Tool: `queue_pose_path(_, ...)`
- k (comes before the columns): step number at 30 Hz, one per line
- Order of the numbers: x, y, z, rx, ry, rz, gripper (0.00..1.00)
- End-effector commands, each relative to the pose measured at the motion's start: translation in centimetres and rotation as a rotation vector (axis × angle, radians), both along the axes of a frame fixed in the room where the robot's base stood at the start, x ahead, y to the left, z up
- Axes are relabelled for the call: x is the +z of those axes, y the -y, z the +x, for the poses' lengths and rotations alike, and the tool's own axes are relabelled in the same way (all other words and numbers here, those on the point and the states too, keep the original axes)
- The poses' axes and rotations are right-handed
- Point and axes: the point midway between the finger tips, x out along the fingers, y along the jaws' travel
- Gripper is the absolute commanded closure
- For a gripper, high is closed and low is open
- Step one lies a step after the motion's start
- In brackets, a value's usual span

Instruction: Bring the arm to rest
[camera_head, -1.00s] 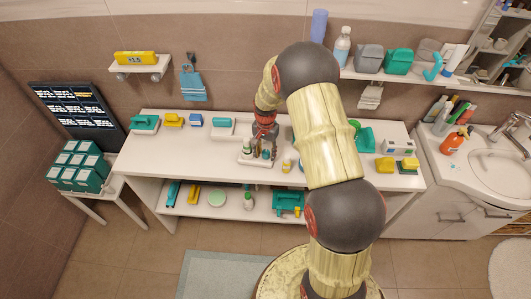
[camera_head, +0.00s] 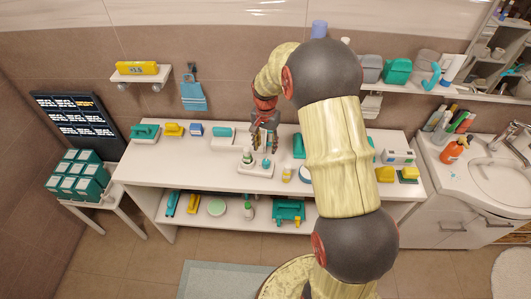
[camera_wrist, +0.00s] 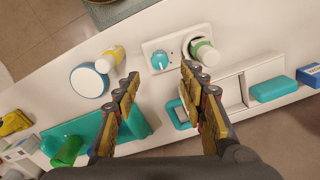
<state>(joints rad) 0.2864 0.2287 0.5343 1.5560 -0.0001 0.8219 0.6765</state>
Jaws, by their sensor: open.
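My gripper (camera_head: 264,146) is above the white bench (camera_head: 165,168), over a small white tray (camera_head: 251,170) that holds small bottles. In the wrist view my gripper (camera_wrist: 163,85) has its two fingers spread apart with nothing between them. A bottle with a green cap (camera_wrist: 204,53) and a small teal-topped item (camera_wrist: 159,60) are in the tray beyond the fingertips. My arm hides part of the bench's right half in the head view.
Teal and yellow items line the bench top, such as a teal brush (camera_head: 145,133) at the left. A wall shelf (camera_head: 430,90) with containers is at the upper right, and a sink (camera_head: 497,175) stands right of the bench. The lower shelf holds several items.

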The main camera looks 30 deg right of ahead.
Motion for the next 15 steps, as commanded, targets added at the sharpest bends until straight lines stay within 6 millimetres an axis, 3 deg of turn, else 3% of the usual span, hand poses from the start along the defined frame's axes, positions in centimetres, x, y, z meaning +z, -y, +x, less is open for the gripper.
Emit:
queue_pose_path(5, 1.02, -0.02, -0.04, 0.000, -0.001, 0.000, 0.58)
queue_pose_path(15, 1.12, -0.01, -0.03, 0.000, -0.001, 0.000, 0.58)
